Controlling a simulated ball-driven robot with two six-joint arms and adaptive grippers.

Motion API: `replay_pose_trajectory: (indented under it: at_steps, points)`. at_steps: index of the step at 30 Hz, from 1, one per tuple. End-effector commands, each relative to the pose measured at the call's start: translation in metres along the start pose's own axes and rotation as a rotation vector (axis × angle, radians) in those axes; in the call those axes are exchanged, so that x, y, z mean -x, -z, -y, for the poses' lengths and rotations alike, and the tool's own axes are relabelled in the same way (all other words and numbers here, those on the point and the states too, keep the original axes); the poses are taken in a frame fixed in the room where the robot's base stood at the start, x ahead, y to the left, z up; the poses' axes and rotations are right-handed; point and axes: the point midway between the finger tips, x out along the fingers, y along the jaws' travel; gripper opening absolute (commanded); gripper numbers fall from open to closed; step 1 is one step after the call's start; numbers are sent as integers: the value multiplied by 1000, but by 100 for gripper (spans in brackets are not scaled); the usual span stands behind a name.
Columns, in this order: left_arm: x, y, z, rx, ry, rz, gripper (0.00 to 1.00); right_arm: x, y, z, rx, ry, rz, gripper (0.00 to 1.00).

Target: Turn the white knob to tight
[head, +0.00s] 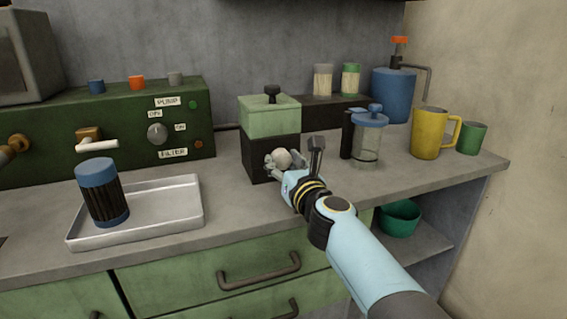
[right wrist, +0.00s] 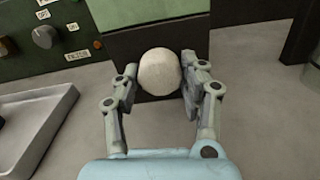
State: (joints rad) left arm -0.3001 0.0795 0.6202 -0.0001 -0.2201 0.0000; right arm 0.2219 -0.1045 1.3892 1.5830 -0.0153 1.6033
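The white knob (head: 282,158) is a round ball on the front of the black lower part of a box with a green top (head: 268,115). It shows large in the right wrist view (right wrist: 160,72). My right gripper (head: 279,161) is at the knob, with one finger on each side of it. In the right wrist view my right gripper (right wrist: 160,80) stands open around the knob. Its right finger is very close to the knob, and a narrow gap shows at the left finger. Contact is unclear. No tight marking is readable. My left gripper is out of view.
A metal tray (head: 160,213) with a blue-capped dark cylinder (head: 102,192) lies to the left. The green control panel (head: 55,140) stands behind it. A blue-lidded glass jar (head: 368,145), a yellow mug (head: 427,140) and a green cup (head: 471,139) stand to the right.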

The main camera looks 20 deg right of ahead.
Motion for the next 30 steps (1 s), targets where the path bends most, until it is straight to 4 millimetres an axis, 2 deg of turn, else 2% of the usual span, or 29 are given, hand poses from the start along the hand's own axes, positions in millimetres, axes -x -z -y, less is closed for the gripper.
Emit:
replay_pose_trajectory:
  at_steps: [1,5,20,23,26,30]
  points:
    - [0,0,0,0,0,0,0,1,2,0,0,0,-3,49]
    - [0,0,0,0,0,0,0,0,1,0,0,0,-2,65]
    - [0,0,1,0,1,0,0,0,0,0,19,0,0,65]
    - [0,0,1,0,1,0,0,0,0,0,102,0,0,65]
    - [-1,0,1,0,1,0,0,0,0,1,273,0,1,65]
    - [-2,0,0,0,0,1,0,0,-1,1,633,0,1,65]
